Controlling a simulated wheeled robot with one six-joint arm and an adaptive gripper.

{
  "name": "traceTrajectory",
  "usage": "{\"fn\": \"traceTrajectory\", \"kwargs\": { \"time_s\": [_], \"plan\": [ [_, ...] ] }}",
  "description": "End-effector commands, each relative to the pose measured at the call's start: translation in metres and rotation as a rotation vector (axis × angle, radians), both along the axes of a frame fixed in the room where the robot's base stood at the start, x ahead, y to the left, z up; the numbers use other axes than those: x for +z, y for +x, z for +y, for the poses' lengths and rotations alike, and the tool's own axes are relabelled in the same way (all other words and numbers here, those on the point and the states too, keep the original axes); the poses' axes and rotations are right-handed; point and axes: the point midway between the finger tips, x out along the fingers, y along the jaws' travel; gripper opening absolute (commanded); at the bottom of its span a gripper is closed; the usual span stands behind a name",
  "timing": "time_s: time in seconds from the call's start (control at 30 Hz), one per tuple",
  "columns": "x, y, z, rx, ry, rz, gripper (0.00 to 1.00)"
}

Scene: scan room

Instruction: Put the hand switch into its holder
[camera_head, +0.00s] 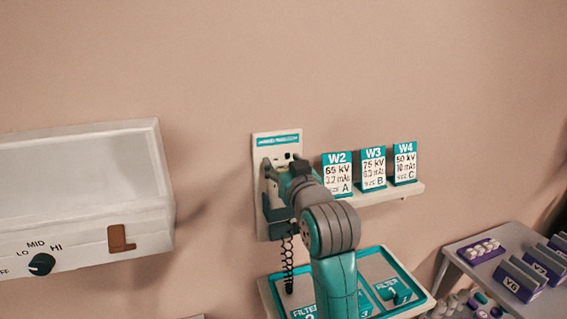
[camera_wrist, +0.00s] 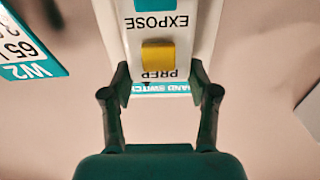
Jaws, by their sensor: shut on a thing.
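The hand switch (camera_wrist: 158,55), a white body with a yellow button marked PREP and a teal part by the word EXPOSE, sits between my fingers in the wrist view. My gripper (camera_wrist: 160,85) is shut on its sides. In the head view my gripper (camera_head: 276,178) is up against a white wall plate (camera_head: 262,150) with a teal heading, and my arm hides most of the switch. A black coiled cord (camera_head: 287,258) hangs below. The holder is not clearly seen; whether the switch touches it I cannot tell.
A shelf (camera_head: 355,200) with cards W2 (camera_head: 338,172), W3 (camera_head: 373,167) and W4 (camera_head: 404,163) is close on the right. A teal-lined tray (camera_head: 372,262) lies below. A white box with a dial (camera_head: 41,264) is at left, and a side table (camera_head: 480,237) at right.

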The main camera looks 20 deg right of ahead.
Motion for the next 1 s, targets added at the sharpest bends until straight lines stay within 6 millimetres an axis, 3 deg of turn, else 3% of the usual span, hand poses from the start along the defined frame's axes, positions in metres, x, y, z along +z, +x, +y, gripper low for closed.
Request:
{"fn": "traceTrajectory", "kwargs": {
  "time_s": [0.43, 0.47, 0.57, 1.0],
  "plan": [
    [-0.0035, -0.0001, 0.0, 0.0, 0.0, -0.001, 0.0],
    [-0.0035, -0.0001, 0.0, 0.0, 0.0, -0.001, 0.62],
    [-0.0035, -0.0001, 0.0, 0.0, 0.0, -0.001, 0.87],
    [-0.0042, -0.0057, 0.0, 0.0, 0.0, 0.0, 0.89]
  ]
}}
